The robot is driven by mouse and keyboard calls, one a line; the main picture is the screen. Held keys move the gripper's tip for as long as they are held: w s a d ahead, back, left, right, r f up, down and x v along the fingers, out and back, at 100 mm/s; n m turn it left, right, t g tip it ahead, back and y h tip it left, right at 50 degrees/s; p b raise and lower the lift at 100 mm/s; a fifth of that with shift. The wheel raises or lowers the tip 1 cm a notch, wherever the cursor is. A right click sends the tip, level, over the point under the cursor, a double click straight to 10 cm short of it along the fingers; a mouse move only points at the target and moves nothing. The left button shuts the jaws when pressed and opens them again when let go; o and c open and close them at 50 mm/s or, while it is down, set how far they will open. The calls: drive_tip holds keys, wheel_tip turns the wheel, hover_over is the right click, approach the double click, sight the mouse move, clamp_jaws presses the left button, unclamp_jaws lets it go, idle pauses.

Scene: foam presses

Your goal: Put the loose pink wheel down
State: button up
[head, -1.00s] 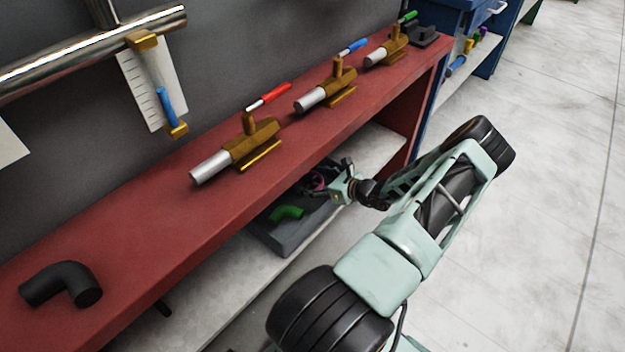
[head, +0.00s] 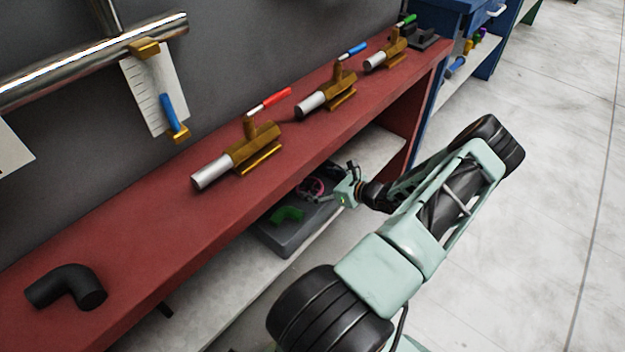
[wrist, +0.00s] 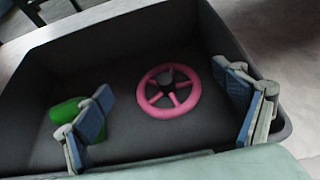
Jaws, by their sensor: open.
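The pink wheel (wrist: 168,91) lies in a dark grey tray (wrist: 150,142), seen in the wrist view. It has spokes and a dark hub, and shows small in the head view (head: 311,187). My gripper (wrist: 168,112) is open, with one blue-padded finger on each side of the wheel in the picture. Neither finger touches the wheel. In the head view my gripper (head: 331,184) reaches in at the right end of the tray (head: 287,239), on the shelf under the red bench top.
A green piece (wrist: 68,109) lies in the tray by the left finger. The red bench top (head: 150,258) overhangs the tray, carrying brass valves (head: 253,148) and a black elbow pipe (head: 68,287). The pale shelf (head: 215,299) is bare left of the tray.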

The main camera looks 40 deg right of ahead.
drive_tip(key=a+p+v, duration=0.1)
drive_tip(key=p+v, duration=0.1)
drive_tip(key=v, duration=0.7)
drive_tip(key=shift+s+d+r, duration=0.25)
drive_tip(key=shift+d+r, duration=0.1)
drive_tip(key=shift+d, duration=0.15)
